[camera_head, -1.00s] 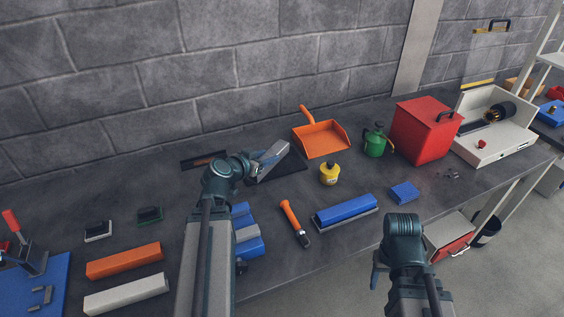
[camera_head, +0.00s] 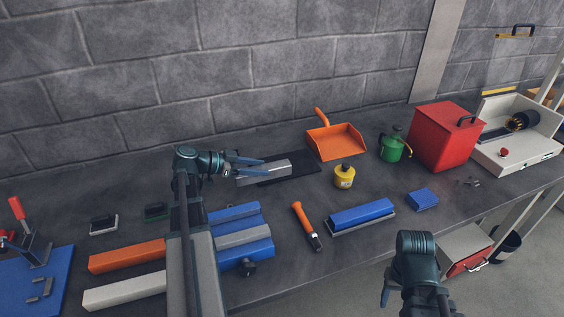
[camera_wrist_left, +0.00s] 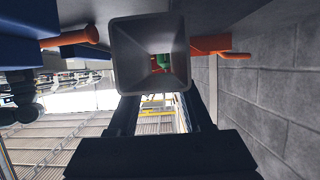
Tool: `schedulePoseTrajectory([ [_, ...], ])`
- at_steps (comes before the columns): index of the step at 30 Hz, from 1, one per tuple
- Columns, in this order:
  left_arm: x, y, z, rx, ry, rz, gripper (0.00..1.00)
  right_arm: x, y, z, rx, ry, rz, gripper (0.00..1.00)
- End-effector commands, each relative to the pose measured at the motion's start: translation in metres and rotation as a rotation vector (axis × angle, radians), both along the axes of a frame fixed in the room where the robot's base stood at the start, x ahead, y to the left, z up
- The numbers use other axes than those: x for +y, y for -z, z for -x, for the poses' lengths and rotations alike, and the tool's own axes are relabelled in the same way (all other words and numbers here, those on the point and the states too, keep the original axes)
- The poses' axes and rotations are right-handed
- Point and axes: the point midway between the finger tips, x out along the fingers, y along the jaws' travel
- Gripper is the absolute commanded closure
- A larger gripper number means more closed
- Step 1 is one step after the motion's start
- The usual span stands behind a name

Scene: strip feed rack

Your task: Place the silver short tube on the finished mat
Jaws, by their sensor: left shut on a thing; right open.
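My left gripper (camera_head: 250,163) is shut on the silver short tube (camera_head: 265,173), held near the back of the bench. The tube lies roughly level, and its right part overlaps the black mat (camera_head: 306,168) in the head view; I cannot tell whether it touches. In the left wrist view the tube (camera_wrist_left: 124,58) shows end-on as a hollow square between my fingers. My right gripper (camera_head: 388,291) is open and empty at the front, low in the head view.
An orange-handled tool (camera_head: 305,226), blue bar (camera_head: 361,214) and red box (camera_head: 444,137) are further right.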

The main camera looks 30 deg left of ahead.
Motion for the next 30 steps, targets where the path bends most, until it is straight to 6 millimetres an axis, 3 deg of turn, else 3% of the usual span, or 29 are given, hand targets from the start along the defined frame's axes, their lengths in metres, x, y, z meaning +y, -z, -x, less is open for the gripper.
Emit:
schedulePoseTrajectory([
  [1, 0.002, 0.002, -0.017, -0.002, 0.004, 0.001, 1.0, 0.0, 0.003, 0.0, 0.0, 0.0, 0.0, 0.44],
  [6, 0.003, 0.006, -0.06, -0.001, 0.002, 0.001, 1.0, 0.0, 0.007, 0.0, 0.0, 0.0, 0.0, 0.44],
  [12, 0.002, 0.01, -0.098, -0.001, 0.0, 0.0, 1.0, 0.0, 0.01, 0.0, 0.0, 0.0, 0.0, 0.44],
  [25, 0.001, 0.011, -0.116, 0.0, -0.001, 0.001, 1.0, 0.0, 0.011, 0.0, 0.0, 0.0, 0.0, 0.44],
  [30, 0.002, 0.013, -0.138, 0.0, -0.001, 0.001, 1.0, 0.0, 0.013, 0.0, 0.0, 0.0, 0.0, 0.44],
])
